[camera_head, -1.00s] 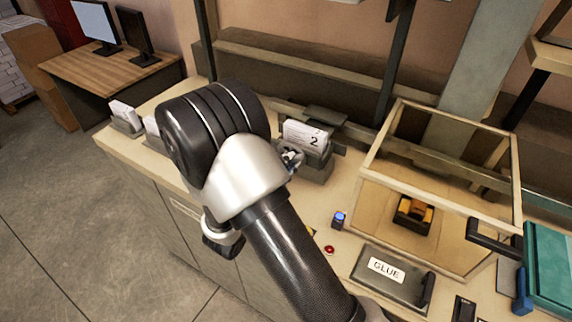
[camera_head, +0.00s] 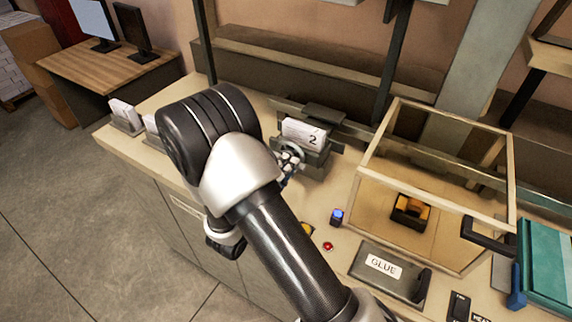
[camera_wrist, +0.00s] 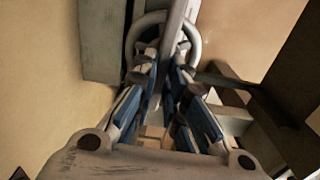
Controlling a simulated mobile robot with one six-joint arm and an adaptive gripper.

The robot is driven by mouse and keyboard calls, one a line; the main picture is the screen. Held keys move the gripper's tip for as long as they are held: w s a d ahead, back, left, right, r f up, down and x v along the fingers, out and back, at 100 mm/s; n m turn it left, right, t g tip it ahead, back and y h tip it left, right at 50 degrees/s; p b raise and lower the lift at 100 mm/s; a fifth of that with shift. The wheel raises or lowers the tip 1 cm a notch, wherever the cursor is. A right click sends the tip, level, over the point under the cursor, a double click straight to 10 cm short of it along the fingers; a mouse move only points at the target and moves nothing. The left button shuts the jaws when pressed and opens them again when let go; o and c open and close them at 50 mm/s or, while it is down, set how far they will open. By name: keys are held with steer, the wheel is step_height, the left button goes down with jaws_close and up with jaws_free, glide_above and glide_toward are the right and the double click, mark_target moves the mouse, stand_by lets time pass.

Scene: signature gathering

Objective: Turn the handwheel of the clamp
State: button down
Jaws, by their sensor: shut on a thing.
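The clamp (camera_head: 317,158) stands on the bench at the picture's centre and holds a white paper block marked "2" (camera_head: 303,131). Its grey ring-shaped handwheel (camera_head: 297,147) is on the front of the clamp, partly hidden by my gripper in the head view. In the wrist view the handwheel (camera_wrist: 134,36) shows at the top, with a metal bar across it. My gripper (camera_wrist: 162,66) has its blue-padded fingers closed on the handwheel's near rim. In the head view my gripper (camera_head: 288,163) is mostly behind my arm.
A wood-framed clear box (camera_head: 437,170) stands to the right of the clamp. In front are a blue button (camera_head: 337,216), a red button (camera_head: 327,246) and a glue box (camera_head: 392,273). Small paper holders (camera_head: 125,117) stand at the bench's left end.

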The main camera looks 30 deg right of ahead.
steer(key=shift+w+a+f+m+b, duration=0.1)
steer(key=shift+f+m+b, duration=0.15)
steer(key=shift+m, duration=1.1)
steer(key=shift+d+f+m+b, duration=0.1)
steer(key=shift+m+b, duration=0.3)
steer(key=shift+m, duration=1)
steer(key=shift+w+a+f+m+b, duration=0.1)
steer(key=shift+f+m+b, duration=0.15)
steer(key=shift+m, duration=1.1)
steer(key=shift+r, duration=0.1)
steer(key=c, duration=1.6)
jaws_free()
steer(key=shift+c, duration=0.2)
steer(key=v, duration=1.2)
